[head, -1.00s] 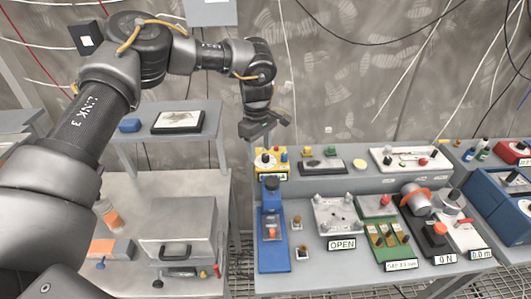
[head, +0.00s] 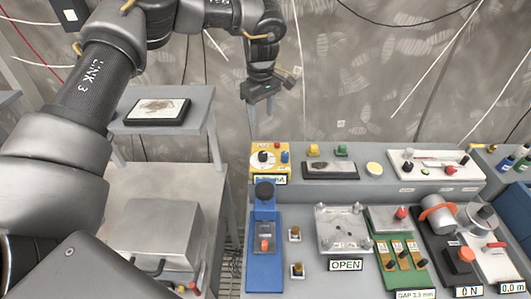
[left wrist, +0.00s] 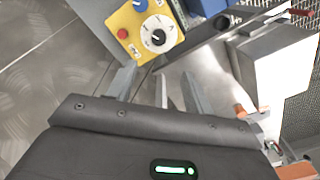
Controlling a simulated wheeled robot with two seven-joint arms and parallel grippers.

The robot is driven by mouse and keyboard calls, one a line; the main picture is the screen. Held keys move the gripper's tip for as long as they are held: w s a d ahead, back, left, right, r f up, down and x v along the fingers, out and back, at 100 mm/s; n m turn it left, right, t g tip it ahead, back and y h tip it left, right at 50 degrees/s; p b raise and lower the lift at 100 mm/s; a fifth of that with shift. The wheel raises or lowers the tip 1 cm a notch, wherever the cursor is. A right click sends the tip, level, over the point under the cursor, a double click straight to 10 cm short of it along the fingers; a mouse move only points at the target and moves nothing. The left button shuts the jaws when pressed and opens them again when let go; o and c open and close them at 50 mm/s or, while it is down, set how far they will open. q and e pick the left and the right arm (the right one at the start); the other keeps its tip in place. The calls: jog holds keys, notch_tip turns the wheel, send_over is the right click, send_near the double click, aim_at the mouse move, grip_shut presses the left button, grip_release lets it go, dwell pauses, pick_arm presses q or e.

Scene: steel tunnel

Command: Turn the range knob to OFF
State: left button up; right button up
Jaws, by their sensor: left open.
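The range knob is a black knob (head: 263,156) on a white dial of a yellow meter box (head: 284,168). The box stands at the left end of the raised shelf, with a label on its front. A red and a blue piece sit beside the dial. In the left wrist view the knob (left wrist: 157,38) and its dial markings show near the top, beyond the fingers. I cannot read its setting. My left gripper (head: 262,92) is open and empty, above and behind the box in the head view, apart from it. Its fingers also show in the left wrist view (left wrist: 160,88). My right gripper is not in view.
A blue press-like device (head: 265,240) stands in front of the box. A dark-framed plate (head: 330,169), a white fixture marked OPEN (head: 342,230) and other instruments fill the bench to the right. A grey box (head: 152,238) stands on the lower table at left.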

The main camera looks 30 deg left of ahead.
pick_arm(q)
jog(key=b, duration=0.4)
send_over(262, 153)
notch_tip(262, 153, down, 5)
notch_tip(262, 153, down, 9)
jog(key=p, duration=0.3)
jog(key=shift+d+f, duration=0.1)
jog(key=shift+f, duration=0.65)
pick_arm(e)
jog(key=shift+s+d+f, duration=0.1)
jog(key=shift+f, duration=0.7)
pick_arm(q)
jog(key=c, duration=1)
